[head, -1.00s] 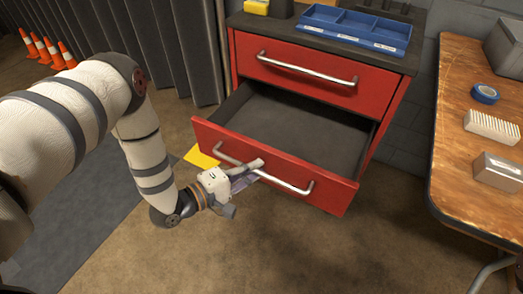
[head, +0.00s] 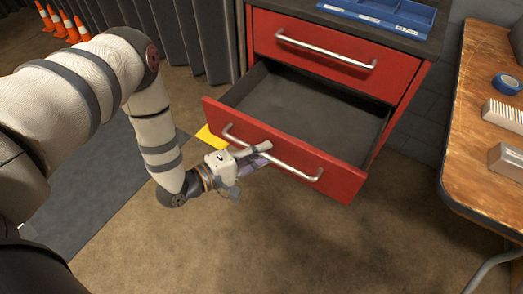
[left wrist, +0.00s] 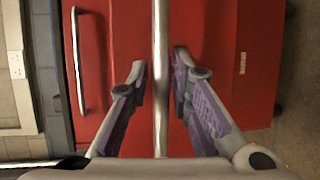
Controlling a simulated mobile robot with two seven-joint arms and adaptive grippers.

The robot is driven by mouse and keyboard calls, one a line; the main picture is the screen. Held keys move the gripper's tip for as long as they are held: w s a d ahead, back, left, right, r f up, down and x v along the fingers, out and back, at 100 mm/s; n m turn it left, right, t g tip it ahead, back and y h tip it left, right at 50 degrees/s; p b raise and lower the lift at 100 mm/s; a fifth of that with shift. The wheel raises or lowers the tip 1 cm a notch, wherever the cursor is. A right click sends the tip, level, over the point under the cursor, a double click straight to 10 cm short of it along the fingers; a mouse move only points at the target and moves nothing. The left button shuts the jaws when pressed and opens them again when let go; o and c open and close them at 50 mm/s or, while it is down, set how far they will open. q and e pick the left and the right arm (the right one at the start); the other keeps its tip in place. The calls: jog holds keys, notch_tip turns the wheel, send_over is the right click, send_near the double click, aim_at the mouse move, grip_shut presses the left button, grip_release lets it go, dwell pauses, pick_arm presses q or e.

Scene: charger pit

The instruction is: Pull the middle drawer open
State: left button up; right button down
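The middle drawer (head: 340,176) of the red cabinet stands well out, below a closed top drawer (head: 335,55). Its inside (head: 310,115) looks empty. A metal bar handle (head: 290,166) runs across its front and also shows in the left wrist view (left wrist: 160,45). My left gripper (head: 262,153) is at the left half of this handle. In the left wrist view, its two fingers (left wrist: 160,72) lie on either side of the bar, with a gap on both sides. The gripper is open around the handle. My right gripper is in neither view.
A blue tray (head: 375,14) sits on the cabinet top. A wooden table (head: 470,190) at right carries blue tape (head: 507,83) and boxes. Orange cones (head: 70,27) stand at the back left. The floor (head: 290,245) before the drawer is clear, apart from a yellow patch (head: 211,138).

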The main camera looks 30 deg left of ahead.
pick_arm(q)
jog(key=v, duration=1.1)
jog(key=shift+s+a, duration=0.15)
jog(key=shift+s, duration=0.15)
jog(key=shift+r, duration=0.15)
